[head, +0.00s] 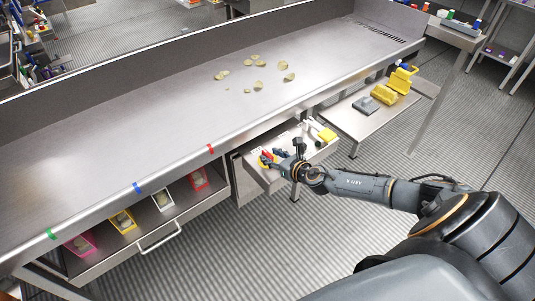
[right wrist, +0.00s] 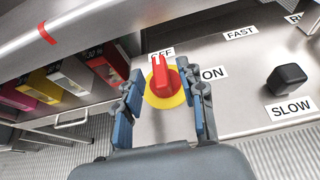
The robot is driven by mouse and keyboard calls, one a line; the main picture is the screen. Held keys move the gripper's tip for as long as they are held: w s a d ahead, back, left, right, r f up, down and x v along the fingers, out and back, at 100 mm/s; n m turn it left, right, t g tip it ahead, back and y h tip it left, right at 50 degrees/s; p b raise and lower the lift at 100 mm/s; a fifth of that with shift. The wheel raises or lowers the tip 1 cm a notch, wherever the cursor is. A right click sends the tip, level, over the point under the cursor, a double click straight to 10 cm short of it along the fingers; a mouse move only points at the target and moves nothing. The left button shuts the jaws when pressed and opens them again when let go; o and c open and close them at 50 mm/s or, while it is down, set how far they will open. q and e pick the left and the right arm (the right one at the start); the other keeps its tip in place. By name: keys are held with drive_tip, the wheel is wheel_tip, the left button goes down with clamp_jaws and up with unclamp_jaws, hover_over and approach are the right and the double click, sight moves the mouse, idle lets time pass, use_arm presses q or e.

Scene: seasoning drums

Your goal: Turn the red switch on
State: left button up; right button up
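The red switch (right wrist: 167,76) is a red knob on a round yellow base (right wrist: 165,98), fixed to a grey metal panel. In the right wrist view its handle points up toward the OFF label (right wrist: 162,54), which it partly covers. The ON label (right wrist: 214,73) is to its right. My right gripper (right wrist: 168,88) is open, with its blue-padded fingers on either side of the switch; no clear contact shows. In the head view my right gripper (head: 277,156) is at the panel below the counter, partly covering the switch. My left gripper is not in view.
A black knob (right wrist: 287,80) with FAST and SLOW labels is right of the switch. The long metal counter (head: 150,125) overhangs nearby, with several chip-like pieces (head: 258,63) on top. Colored bins stand in a drawer (head: 158,238) at left. Yellow items (head: 384,95) lie on a side shelf.

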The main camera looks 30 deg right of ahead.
drive_tip(key=shift+x, duration=1.4)
drive_tip(key=shift+c, duration=0.2)
clamp_jaws()
